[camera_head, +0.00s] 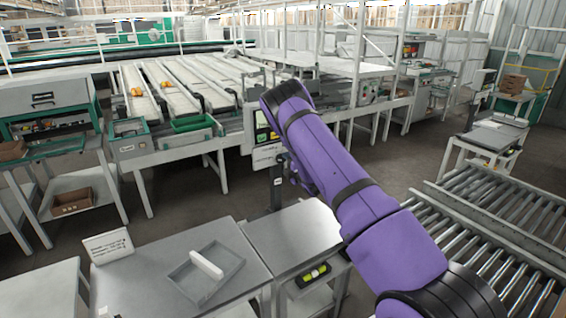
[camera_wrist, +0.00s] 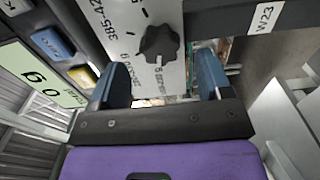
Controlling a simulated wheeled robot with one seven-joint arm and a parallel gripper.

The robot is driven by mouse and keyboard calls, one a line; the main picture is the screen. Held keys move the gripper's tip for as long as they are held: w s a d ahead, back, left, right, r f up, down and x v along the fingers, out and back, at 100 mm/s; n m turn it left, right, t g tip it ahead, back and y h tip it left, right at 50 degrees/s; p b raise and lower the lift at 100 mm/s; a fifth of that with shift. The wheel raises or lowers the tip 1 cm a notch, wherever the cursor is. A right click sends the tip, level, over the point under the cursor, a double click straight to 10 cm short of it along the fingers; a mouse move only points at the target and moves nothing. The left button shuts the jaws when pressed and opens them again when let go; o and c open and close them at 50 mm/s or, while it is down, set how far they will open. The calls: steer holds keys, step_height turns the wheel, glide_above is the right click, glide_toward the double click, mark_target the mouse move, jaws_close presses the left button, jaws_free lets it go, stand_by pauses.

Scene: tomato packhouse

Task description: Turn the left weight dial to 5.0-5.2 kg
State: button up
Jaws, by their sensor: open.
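A black lobed dial (camera_wrist: 160,42) sits on a light metal plate (camera_wrist: 118,50) with short tick marks and printed text, seen rotated in the wrist view. A pale mark shows at the dial's lower edge; the exact reading is too small to tell. My gripper (camera_wrist: 162,72) is open, with its two blue fingers spread to the left and right below the dial in the picture. No contact with the dial is visible. In the head view the panel with a small greenish display (camera_head: 263,127) stands beside my purple arm, which hides the dial and the gripper.
The wrist view also shows a green-lit display (camera_wrist: 40,77), a blue button (camera_wrist: 53,42), a yellow button (camera_wrist: 83,76) and a W23 label (camera_wrist: 265,17). In the head view, a grey table (camera_head: 150,270) with a tray (camera_head: 185,289) and a roller conveyor (camera_head: 500,230) flank my arm.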

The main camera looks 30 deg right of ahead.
mark_target(282, 160)
steer(key=shift+w+a, duration=0.1)
steer(key=shift+w, duration=1.55)
steer(key=c, duration=0.9)
